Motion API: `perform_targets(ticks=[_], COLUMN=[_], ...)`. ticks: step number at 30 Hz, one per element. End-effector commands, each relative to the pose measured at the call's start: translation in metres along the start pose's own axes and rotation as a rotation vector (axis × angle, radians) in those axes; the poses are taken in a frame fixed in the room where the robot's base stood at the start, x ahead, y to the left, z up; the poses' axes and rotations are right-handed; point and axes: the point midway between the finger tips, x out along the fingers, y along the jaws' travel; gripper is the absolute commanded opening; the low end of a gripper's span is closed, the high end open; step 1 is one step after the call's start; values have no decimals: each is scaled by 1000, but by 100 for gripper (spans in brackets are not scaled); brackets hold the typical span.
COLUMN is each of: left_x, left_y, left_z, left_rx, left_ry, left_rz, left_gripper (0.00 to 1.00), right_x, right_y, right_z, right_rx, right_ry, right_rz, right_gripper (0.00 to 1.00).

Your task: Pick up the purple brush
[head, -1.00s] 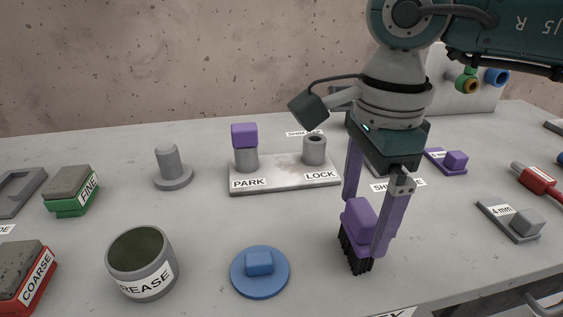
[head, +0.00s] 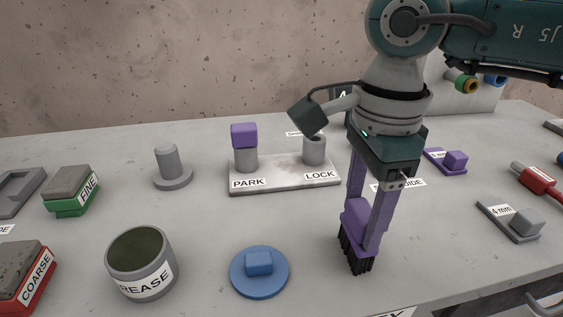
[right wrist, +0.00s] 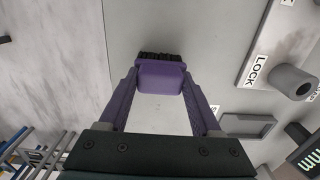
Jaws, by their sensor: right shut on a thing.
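The purple brush (head: 357,226) has a purple block body and black bristles, which point down at the slab in the head view. My right gripper (head: 366,222) is above it with its purple fingers down, one on each side of the brush body, shut on it. In the right wrist view the brush (right wrist: 160,77) sits between the tips of the gripper (right wrist: 160,88), its bristles at the far side. The bristles look to be at or very near the slab; I cannot tell whether they touch. My left gripper is not in view.
On the slab (head: 205,225), a blue round lid (head: 260,282) and a grease pot (head: 141,262) stand left of the brush. The PARK/LOCK plate (head: 285,184) with a purple cap (head: 244,135) is behind. A 4 mm block (head: 512,222) lies to the right. Slab around the brush is clear.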

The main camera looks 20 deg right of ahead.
Motion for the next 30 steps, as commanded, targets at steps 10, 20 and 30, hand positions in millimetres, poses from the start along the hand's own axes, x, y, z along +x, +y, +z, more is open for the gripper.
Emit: perform_targets(ticks=[10, 20, 30], left_x=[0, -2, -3], left_y=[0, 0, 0], left_z=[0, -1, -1], left_rx=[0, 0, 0], left_ry=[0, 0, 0], left_rz=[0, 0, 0], left_gripper=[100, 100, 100], right_x=[-1, -32, -132], right_y=[0, -2, -2], right_z=[0, 0, 1], right_rx=[0, -1, 0], right_ry=[-1, -2, -3], right_rz=[-1, -6, -9], right_gripper=[6, 6, 6])
